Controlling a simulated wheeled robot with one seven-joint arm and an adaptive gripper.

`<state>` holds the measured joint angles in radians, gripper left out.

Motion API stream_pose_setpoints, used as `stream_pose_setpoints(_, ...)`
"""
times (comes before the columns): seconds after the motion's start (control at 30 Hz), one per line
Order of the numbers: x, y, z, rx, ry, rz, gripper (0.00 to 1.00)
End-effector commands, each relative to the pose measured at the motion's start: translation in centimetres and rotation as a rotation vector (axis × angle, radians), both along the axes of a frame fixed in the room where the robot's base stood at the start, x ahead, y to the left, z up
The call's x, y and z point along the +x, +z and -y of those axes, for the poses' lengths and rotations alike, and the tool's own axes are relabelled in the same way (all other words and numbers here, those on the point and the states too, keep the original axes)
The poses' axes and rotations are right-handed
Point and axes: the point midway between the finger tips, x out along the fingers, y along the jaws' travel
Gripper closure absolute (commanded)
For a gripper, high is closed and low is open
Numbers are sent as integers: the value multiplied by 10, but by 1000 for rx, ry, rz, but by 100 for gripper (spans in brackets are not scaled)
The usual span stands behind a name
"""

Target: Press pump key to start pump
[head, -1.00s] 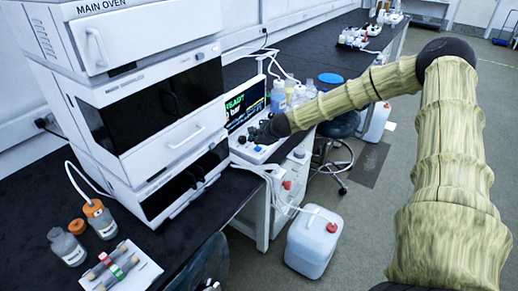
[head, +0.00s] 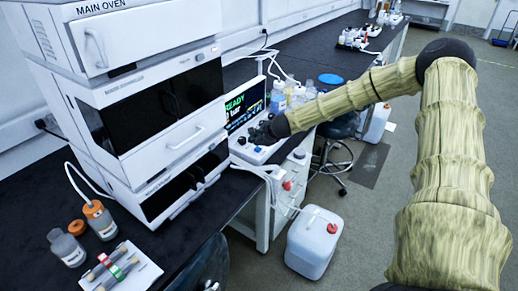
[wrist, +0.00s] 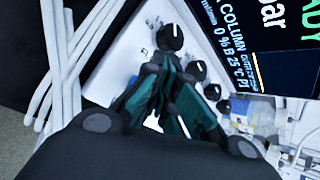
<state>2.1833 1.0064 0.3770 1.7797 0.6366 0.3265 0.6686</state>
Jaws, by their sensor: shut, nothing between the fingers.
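A white control panel (wrist: 150,38) with several black knobs (wrist: 170,38) fills the middle of the wrist view. In the head view the panel (head: 243,149) sits below a lit screen (head: 246,104). My gripper (wrist: 163,82) is shut and empty, with its fingertips over the panel beside the knobs. In the head view the gripper (head: 255,133) is low over the same panel and hides part of it. I cannot make out a pump key or whether the fingertips touch the panel. The screen shows green "READY" and white "bar" lettering.
The oven stack (head: 165,120) stands just left of the panel. White tubes (wrist: 65,60) lie beside the panel. Bottles (head: 278,95) stand behind the gripper. A white canister (head: 314,243) stands on the floor below.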

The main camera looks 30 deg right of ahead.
Motion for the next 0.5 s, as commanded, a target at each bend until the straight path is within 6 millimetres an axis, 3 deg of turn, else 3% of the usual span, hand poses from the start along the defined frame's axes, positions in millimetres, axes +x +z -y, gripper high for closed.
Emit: stream_pose_setpoints(0.5,-3,-8,-1,-1,1,0,100)
